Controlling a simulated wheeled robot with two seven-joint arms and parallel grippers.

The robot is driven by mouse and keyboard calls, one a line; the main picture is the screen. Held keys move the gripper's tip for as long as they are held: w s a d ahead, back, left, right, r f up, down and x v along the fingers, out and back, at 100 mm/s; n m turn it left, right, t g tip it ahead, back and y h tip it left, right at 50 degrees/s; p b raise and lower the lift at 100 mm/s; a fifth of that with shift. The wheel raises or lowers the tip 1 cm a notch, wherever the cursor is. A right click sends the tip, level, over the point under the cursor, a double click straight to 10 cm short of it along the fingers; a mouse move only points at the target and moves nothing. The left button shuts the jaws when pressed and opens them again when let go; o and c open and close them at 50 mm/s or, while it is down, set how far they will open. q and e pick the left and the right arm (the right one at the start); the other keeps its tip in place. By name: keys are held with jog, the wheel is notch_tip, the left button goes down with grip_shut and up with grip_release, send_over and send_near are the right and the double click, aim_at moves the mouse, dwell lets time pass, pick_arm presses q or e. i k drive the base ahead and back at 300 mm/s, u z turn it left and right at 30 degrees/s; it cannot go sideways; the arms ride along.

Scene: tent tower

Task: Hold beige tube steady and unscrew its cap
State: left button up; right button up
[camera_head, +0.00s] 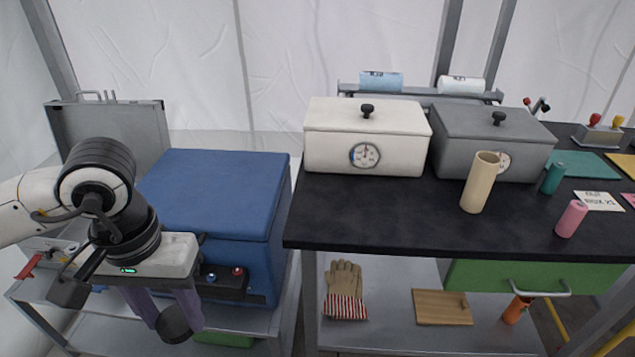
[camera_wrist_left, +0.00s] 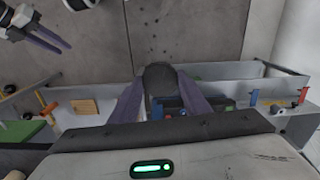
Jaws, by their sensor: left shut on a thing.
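The beige tube (camera_head: 480,184) stands upright on the black tabletop at the right in the head view. Its top looks open, with no cap on it. My left gripper (camera_head: 174,318) is far from the tube, low at the left in front of the blue chest. Its purple fingers are shut on a dark, round, cylindrical piece (camera_head: 174,327). This piece also shows between the fingers in the left wrist view (camera_wrist_left: 159,80). I cannot tell whether it is the tube's cap. My right gripper (camera_wrist_left: 45,38) shows small at the upper left of the left wrist view; its opening is unclear.
The blue chest (camera_head: 215,185) stands beside the black table (camera_head: 380,215). White (camera_head: 330,150) and grey (camera_head: 450,155) boxes stand at the table's back. A teal tube (camera_head: 552,178) and a pink tube (camera_head: 571,219) stand at the right. The table's front left is clear.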

aim_at(486, 165)
jog(key=z, duration=0.45)
jog(key=i, duration=0.95)
jog(key=z, duration=0.75)
